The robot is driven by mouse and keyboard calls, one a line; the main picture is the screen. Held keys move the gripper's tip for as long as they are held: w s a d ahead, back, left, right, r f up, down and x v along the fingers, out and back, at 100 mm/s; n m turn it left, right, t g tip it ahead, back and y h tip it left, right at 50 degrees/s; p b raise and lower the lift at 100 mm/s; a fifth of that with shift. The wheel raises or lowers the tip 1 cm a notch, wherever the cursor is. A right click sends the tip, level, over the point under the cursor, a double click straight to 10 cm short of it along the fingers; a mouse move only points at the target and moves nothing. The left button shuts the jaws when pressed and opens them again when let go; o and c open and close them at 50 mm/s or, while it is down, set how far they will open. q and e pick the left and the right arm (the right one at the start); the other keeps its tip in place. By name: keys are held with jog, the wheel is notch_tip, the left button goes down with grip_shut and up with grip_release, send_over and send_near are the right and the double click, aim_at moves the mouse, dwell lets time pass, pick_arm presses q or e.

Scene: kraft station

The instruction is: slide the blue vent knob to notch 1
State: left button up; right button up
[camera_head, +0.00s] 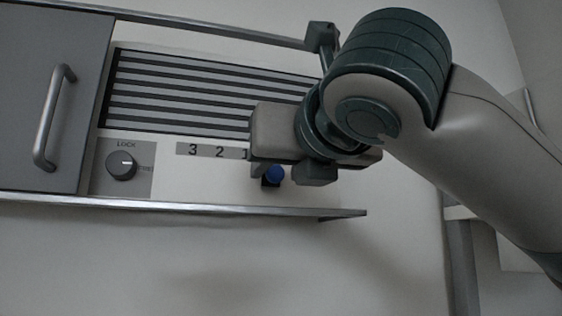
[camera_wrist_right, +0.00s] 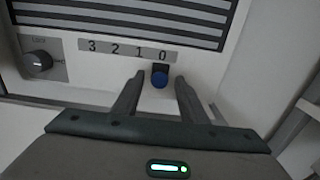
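The blue vent knob (camera_head: 274,175) shows just below my right gripper in the head view. In the right wrist view the blue knob (camera_wrist_right: 159,79) sits below the digit 0 of the number strip (camera_wrist_right: 128,50), which reads 3, 2, 1, 0 from left to right. My right gripper (camera_wrist_right: 160,85) is open, with one finger on each side of the knob; I cannot tell whether either finger touches it. In the head view my right gripper (camera_head: 264,172) and wrist hide the 0 end of the strip. My left gripper is not in view.
A slatted vent grille (camera_head: 180,90) is above the strip. A round LOCK dial (camera_head: 121,165) is to the left, beside a grey door with a bar handle (camera_head: 52,117). A metal ledge (camera_head: 180,207) runs below the panel.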

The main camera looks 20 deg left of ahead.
grip_shut()
jog(key=shift+s+a, duration=0.55)
jog(key=shift+a, duration=0.25)
jog(key=shift+s+a, duration=0.55)
jog(key=shift+a, duration=0.25)
jog(key=shift+s+a, duration=0.15)
jog(key=shift+a, duration=0.15)
grip_release()
jog(key=shift+w+d, duration=0.2)
jog(key=shift+d, duration=0.15)
jog(key=shift+a, duration=0.1)
jog(key=shift+s, duration=0.2)
